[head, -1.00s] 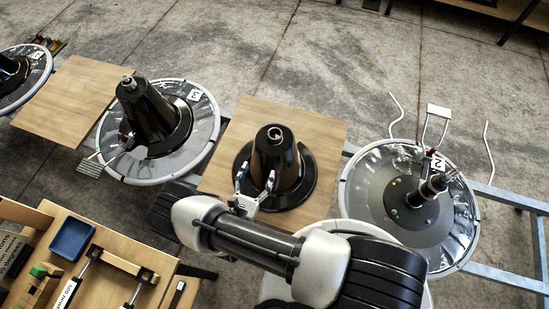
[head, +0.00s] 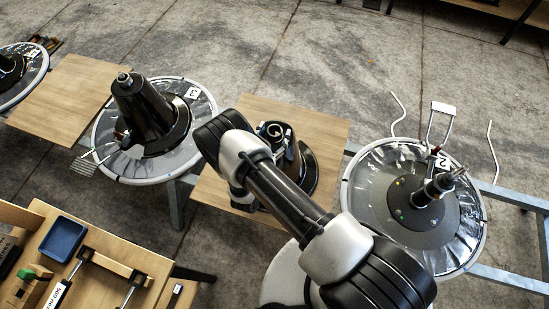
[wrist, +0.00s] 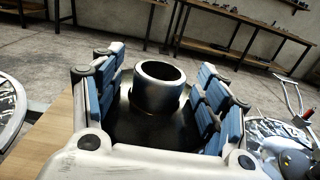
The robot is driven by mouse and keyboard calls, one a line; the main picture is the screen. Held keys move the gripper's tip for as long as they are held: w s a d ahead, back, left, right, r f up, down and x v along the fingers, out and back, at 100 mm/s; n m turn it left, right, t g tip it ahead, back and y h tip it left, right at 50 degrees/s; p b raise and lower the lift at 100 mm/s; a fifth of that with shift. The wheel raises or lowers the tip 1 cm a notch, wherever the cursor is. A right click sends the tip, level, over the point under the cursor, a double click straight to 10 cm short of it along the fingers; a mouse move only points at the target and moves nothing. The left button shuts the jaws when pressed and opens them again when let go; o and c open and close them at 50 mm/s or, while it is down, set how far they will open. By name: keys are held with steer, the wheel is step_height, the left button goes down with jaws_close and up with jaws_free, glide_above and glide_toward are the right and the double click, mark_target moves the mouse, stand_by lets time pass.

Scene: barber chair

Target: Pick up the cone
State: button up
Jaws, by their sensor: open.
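The black cone (head: 291,150) stands upright on a wooden board (head: 322,122) in the middle of the head view, partly hidden behind my arm. In the wrist view, its shiny ring-shaped top (wrist: 158,90) and dark body lie between the blue-padded fingers of my gripper (wrist: 160,70). The gripper is open, with one finger on each side of the cone. A gap shows at the ring top; whether the pads touch the lower body I cannot tell. In the head view, the arm hides most of the gripper.
A round tray marked 3 (head: 200,91) with another black cone (head: 144,108) stands to the left. A round tray marked 2 (head: 462,246) with a thin shaft (head: 437,190) stands to the right. A bench with a blue bin (head: 62,239) is at lower left.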

steer(key=shift+w+d, duration=0.2)
steer(key=shift+w, duration=0.25)
steer(key=shift+c, duration=0.2)
jaws_close()
stand_by(0.4)
steer(key=shift+r, duration=0.1)
